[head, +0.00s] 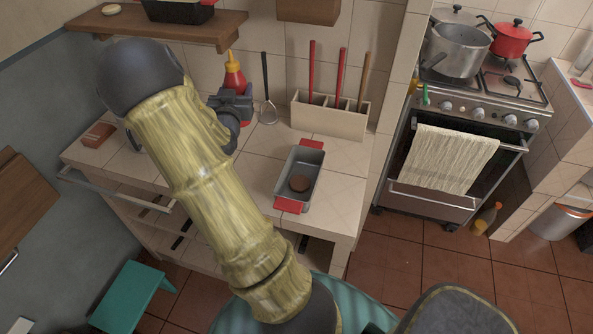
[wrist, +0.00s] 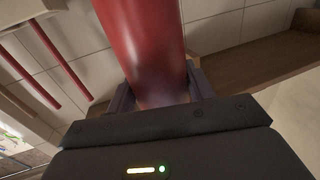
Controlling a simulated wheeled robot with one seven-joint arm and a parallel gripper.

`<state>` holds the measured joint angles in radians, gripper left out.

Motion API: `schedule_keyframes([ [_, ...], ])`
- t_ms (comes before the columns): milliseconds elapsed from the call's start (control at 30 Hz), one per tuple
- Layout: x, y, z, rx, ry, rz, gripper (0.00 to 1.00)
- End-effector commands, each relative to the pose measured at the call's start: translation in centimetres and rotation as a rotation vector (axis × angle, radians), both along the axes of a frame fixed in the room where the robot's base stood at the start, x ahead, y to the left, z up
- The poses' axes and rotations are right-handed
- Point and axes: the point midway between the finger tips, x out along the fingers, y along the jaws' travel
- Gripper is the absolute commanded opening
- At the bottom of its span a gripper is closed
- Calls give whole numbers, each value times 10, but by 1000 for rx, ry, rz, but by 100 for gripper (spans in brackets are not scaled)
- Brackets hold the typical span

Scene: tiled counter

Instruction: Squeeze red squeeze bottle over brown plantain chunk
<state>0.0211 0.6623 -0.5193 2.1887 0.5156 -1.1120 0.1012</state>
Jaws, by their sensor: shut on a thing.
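The red squeeze bottle (head: 234,76) with a yellow nozzle stands about upright at the back of the tiled counter in the head view. My gripper (head: 236,104) is shut around its lower body. In the wrist view the bottle (wrist: 145,40) rises red between the two dark fingers of my gripper (wrist: 158,95). The brown plantain chunk (head: 299,184) lies in a grey baking pan (head: 313,162) with red handles, to the right and nearer the front. The bottle's base is mostly hidden by my gripper, so I cannot tell whether it touches the counter.
A utensil holder (head: 332,120) with red-handled tools stands behind the pan. A ladle (head: 267,112) hangs at the wall beside the bottle. A wooden shelf (head: 160,24) is above my arm. A brown block (head: 98,135) lies at the counter's left. Tiles between bottle and pan are clear.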

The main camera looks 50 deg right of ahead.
Motion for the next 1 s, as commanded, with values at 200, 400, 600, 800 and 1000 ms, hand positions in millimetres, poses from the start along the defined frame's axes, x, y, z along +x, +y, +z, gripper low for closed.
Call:
schedule_keyframes([
  [200,10,15,-1,-2,4,30,44],
  [400,33,68,-10,-3,10,138,44],
  [600,47,135,-23,-5,11,291,44],
  [800,45,201,-33,-5,10,468,44],
  [1000,30,260,-38,-5,8,656,44],
])
